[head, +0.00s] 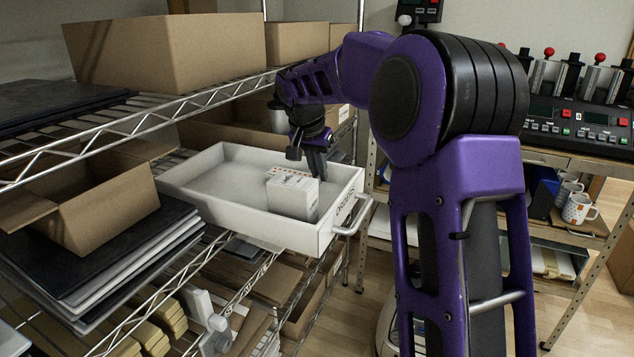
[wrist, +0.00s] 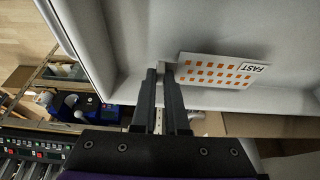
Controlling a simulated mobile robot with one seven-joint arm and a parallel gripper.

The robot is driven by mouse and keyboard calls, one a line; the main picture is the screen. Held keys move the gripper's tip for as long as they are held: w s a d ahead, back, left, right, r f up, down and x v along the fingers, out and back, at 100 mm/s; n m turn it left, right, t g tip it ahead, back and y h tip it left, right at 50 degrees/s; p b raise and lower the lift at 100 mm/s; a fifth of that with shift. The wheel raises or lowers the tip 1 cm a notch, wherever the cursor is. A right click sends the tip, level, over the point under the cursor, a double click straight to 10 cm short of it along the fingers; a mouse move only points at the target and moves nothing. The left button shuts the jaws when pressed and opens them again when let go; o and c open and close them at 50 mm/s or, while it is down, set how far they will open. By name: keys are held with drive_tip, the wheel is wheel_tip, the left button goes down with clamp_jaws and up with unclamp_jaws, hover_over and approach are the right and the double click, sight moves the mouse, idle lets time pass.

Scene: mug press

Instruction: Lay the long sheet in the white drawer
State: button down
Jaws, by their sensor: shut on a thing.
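The white drawer (head: 215,165) is pulled out of the rack, and its front with the handle faces right. A white piece with an orange-patterned top (head: 292,196) is inside its front half and looks box-like. In the wrist view this pattern is rows of orange squares with a "FAST" label (wrist: 224,70); I take the piece for the long sheet. My gripper (head: 317,167) points down over the drawer at the piece's right edge. In the wrist view, the fingertips (wrist: 165,72) are close together on a small pale part. The exact grip is hard to see.
Cardboard boxes (head: 165,50) stand on the wire shelf above, beside the drawer. An open carton (head: 100,205) sits on dark sheets at the left. At the right, a bench (head: 580,155) carries presses, with mugs (head: 578,208) below. The drawer's back left part is bare.

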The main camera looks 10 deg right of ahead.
drive_tip(key=shift+f, duration=1.15)
drive_tip(key=shift+f, duration=0.25)
drive_tip(key=c, duration=0.9)
unclamp_jaws()
drive_tip(key=shift+r, duration=0.1)
drive_tip(key=shift+c, duration=0.2)
drive_tip(key=shift+r, duration=0.1)
drive_tip(key=shift+r, duration=0.3)
drive_tip(key=p+v, duration=0.1)
drive_tip(key=v, duration=1)
drive_tip(key=shift+r, duration=0.25)
